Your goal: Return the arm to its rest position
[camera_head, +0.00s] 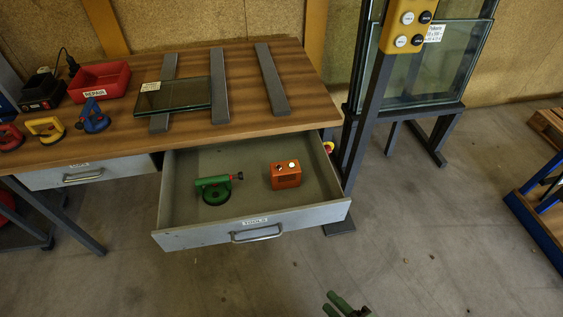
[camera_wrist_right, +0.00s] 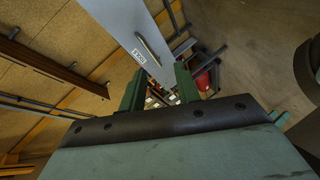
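My right gripper (camera_head: 346,303) shows its green fingers at the bottom edge of the head view, low over the floor and in front of the open drawer. In the right wrist view the two fingers (camera_wrist_right: 160,88) stand apart with nothing held between them. The drawer labelled TOOLS (camera_head: 190,238) is pulled out under the workbench; its grey front also shows in the wrist view (camera_wrist_right: 130,25). A green suction lifter (camera_head: 217,190) and an orange box (camera_head: 285,174) lie inside it, clear of the gripper. My left gripper is not in view.
The workbench (camera_head: 300,110) carries a glass pane (camera_head: 185,95) on grey strips, a red REPAIR bin (camera_head: 98,82) and several suction lifters at left. A frame with glass panes (camera_head: 440,65) stands right of the bench. A blue rack (camera_head: 540,215) is far right. The floor (camera_head: 430,240) between is clear.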

